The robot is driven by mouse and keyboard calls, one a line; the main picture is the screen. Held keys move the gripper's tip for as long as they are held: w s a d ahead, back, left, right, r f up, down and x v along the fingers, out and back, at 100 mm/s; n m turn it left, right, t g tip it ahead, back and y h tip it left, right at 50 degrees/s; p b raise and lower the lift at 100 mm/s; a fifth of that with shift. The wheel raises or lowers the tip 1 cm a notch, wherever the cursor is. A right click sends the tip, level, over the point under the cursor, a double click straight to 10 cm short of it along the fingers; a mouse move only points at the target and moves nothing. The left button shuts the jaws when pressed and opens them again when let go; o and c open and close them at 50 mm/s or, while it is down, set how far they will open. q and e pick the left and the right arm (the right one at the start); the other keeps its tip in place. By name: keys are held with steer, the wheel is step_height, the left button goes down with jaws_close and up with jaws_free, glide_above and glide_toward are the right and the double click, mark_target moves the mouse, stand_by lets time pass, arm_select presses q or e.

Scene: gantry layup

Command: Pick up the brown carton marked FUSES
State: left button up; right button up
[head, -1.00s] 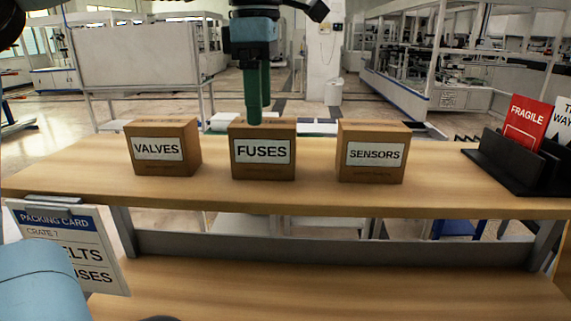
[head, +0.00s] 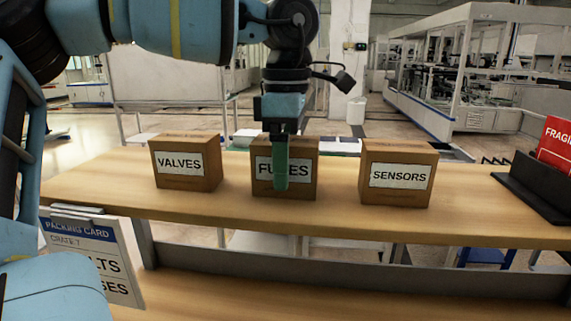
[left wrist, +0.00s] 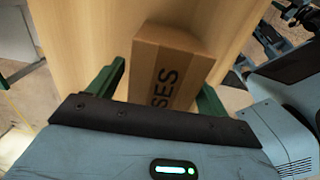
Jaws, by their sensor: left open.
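The brown carton marked FUSES (head: 303,186) stands upright on the upper wooden shelf, between two similar cartons. My left gripper (head: 281,184) hangs in front of it, fingers pointing down, covering the middle of its label. In the left wrist view the carton (left wrist: 178,62) shows between the two green fingers, with the end of its label, "SES", readable. The fingers (left wrist: 162,80) are apart, one on each side of the carton in that picture. I cannot tell whether either finger touches it. My right gripper is in neither view.
The VALVES carton (head: 186,180) stands to the left and the SENSORS carton (head: 398,188) to the right, both with gaps. A black rack (head: 530,190) with a red FRAGILE card (head: 557,143) is at the far right. A packing card (head: 90,250) hangs at the front left.

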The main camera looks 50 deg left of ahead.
arm_select(q)
steer(key=shift+f, duration=1.2)
steer(key=c, duration=1.2)
steer(key=shift+o, duration=0.2)
steer(key=shift+r, duration=0.1)
step_height(320, 180, up, 10)
steer(key=shift+r, duration=0.1)
